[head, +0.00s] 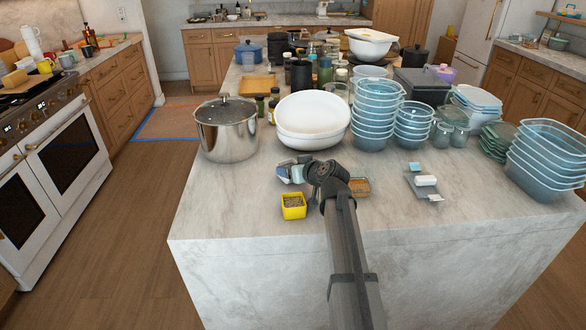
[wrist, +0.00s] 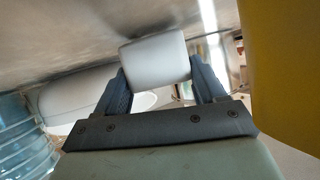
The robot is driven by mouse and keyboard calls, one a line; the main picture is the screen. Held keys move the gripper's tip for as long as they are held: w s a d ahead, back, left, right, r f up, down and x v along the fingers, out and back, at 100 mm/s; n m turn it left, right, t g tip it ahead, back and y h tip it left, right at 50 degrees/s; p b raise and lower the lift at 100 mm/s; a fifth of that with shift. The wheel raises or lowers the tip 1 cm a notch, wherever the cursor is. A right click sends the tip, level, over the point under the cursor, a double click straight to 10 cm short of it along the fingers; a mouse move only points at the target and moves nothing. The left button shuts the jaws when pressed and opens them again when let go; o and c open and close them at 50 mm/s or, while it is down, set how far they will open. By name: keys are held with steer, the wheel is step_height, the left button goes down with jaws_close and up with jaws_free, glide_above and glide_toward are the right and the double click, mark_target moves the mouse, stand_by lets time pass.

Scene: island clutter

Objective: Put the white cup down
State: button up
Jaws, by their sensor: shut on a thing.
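The white cup (wrist: 156,62) is between the two fingers of my gripper (wrist: 160,85) in the wrist view, and the gripper is shut on it. In the head view my gripper (head: 291,173) is low over the front part of the marble island, left of my arm's wrist. The cup is hard to make out there, partly hidden by the gripper. The grey counter surface (wrist: 60,30) lies close beyond the cup in the wrist view. I cannot tell whether the cup touches it.
A yellow square container (head: 293,206) stands just in front of the gripper and looms at right in the wrist view (wrist: 285,70). A steel pot (head: 228,135), white bowls (head: 312,120) and stacked blue tubs (head: 375,115) stand behind. The counter (head: 225,205) is bare at front left.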

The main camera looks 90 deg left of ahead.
steer(key=shift+f, duration=0.35)
stand_by(0.6)
steer(key=o, duration=1.2)
steer(key=shift+c, duration=0.2)
steer(key=shift+d, duration=0.1)
steer(key=v, duration=1.3)
steer(key=shift+w+d+r, duration=0.2)
steer(key=shift+d, duration=0.05)
